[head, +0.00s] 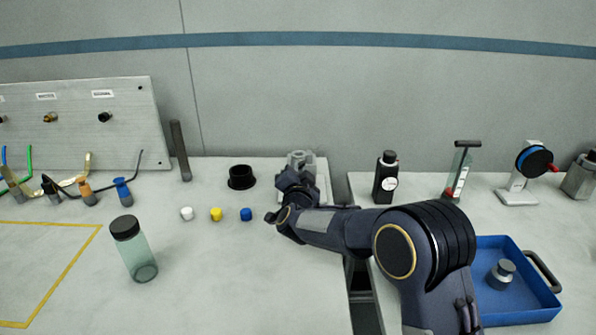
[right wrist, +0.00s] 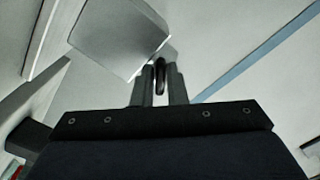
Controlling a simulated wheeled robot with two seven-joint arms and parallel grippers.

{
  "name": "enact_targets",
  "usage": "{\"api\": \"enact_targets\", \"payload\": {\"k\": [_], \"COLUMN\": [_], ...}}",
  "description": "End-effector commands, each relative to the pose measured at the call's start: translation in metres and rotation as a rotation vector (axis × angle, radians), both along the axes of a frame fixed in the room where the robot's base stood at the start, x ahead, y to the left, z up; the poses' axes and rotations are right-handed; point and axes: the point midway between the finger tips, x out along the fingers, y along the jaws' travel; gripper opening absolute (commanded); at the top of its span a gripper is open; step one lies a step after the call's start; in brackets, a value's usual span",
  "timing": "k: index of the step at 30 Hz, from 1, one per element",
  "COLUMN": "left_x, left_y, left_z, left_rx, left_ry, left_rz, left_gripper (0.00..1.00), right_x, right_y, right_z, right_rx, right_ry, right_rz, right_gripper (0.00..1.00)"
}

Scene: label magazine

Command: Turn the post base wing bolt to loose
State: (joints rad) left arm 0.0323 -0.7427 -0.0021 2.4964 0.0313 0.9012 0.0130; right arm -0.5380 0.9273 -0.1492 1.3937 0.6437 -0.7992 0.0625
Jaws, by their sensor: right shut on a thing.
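The grey post base (head: 301,157) stands near the back right corner of the left table, partly hidden behind my right gripper (head: 296,178). In the right wrist view it appears to be the pale grey block (right wrist: 115,38) just beyond the fingers. My right gripper also shows there (right wrist: 161,85), with its two fingers closed on a dark, rounded piece, the wing bolt (right wrist: 160,76). The bolt's wings appear edge-on between the fingertips. How far it is turned cannot be told. In the head view the bolt is hidden by the gripper. My left gripper is out of view.
A black round holder (head: 241,178) and white, yellow and blue caps (head: 216,214) lie left of the gripper. A green-tinted bottle (head: 138,255) stands nearer. A gap separates the tables. The right table holds a dark bottle (head: 386,178) and a blue tray (head: 528,310).

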Motion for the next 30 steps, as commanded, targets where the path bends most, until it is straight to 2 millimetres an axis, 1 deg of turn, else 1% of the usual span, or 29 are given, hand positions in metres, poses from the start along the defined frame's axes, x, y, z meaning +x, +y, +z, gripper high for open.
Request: {"api": "enact_targets", "payload": {"k": [12, 13, 17, 26, 29, 30], "left_x": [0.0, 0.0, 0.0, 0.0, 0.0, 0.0], "left_y": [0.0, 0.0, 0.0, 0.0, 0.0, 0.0], "left_z": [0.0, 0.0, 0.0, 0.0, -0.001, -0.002], "left_rx": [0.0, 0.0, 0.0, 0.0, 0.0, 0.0], "left_ry": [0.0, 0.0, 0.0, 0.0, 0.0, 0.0], "left_rz": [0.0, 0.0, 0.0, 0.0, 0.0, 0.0], "left_gripper": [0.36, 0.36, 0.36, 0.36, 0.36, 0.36], "right_x": [0.0, 0.0, 0.0, -0.002, -0.011, -0.017], "right_y": [0.001, 0.001, 0.001, 0.0, 0.001, 0.001], "right_z": [-0.001, -0.001, -0.001, 0.0, -0.001, 0.0], "right_rx": [0.0, 0.0, 0.0, 0.0, 0.0, 0.0], "right_ry": [0.002, 0.002, 0.001, 0.001, 0.001, 0.001], "right_rz": [0.002, 0.002, 0.001, 0.001, 0.001, 0.002], "right_gripper": [0.0, 0.14, 0.31, 0.31, 0.31, 0.31]}}
